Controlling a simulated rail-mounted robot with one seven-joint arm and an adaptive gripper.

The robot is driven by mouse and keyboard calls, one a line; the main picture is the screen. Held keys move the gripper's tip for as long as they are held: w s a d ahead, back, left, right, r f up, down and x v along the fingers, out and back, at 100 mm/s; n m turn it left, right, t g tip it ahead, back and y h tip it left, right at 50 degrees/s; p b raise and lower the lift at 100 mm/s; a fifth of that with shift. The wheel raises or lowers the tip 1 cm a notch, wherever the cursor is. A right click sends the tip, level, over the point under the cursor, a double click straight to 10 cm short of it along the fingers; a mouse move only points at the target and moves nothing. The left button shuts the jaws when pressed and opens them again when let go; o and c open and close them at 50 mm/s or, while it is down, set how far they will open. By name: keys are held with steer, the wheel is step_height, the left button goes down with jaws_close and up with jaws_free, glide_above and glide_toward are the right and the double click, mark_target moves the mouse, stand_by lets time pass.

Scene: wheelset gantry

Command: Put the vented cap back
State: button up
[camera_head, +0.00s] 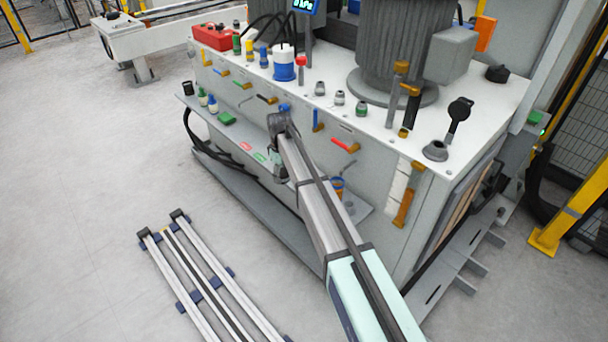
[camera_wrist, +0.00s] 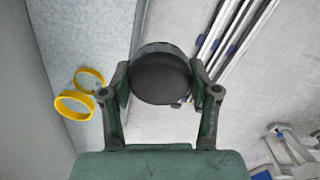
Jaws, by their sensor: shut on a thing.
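My gripper (camera_wrist: 160,88) is shut on a round black cap, which I take to be the vented cap (camera_wrist: 160,78); its broad dark face shows between the two fingers in the wrist view. In the head view my gripper (camera_head: 279,170) hangs at the front of the white machine cabinet (camera_head: 385,135), above its lower ledge. The cap is not clearly visible there. A grey round fitting (camera_head: 435,151) stands on the cabinet top near the front right, with a black paddle-shaped part (camera_head: 459,112) beside it. I cannot tell which opening the cap belongs to.
Coloured levers and bottles crowd the cabinet's front and top left. A ribbed grey cylinder (camera_head: 392,45) stands on the top. Two yellow rings (camera_wrist: 73,104) lie left of my gripper in the wrist view. Long rails (camera_head: 205,285) lie on the floor; the floor at left is clear.

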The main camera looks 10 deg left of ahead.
steer(key=w+d, duration=0.2)
steer(key=w+d+f, duration=0.1)
steer(key=w+d, duration=0.1)
steer(key=w, duration=0.1)
steer(key=w+d, duration=0.3)
steer(key=shift+f, duration=0.35)
steer(key=shift+w+d+f+b, duration=0.1)
steer(key=shift+f+b, duration=0.2)
steer(key=shift+f, duration=2.35)
steer(key=shift+f, duration=0.15)
steer(key=o, duration=1.3)
step_height(320, 180, up, 12)
steer(key=shift+r+p, duration=0.15)
steer(key=shift+p, duration=0.2)
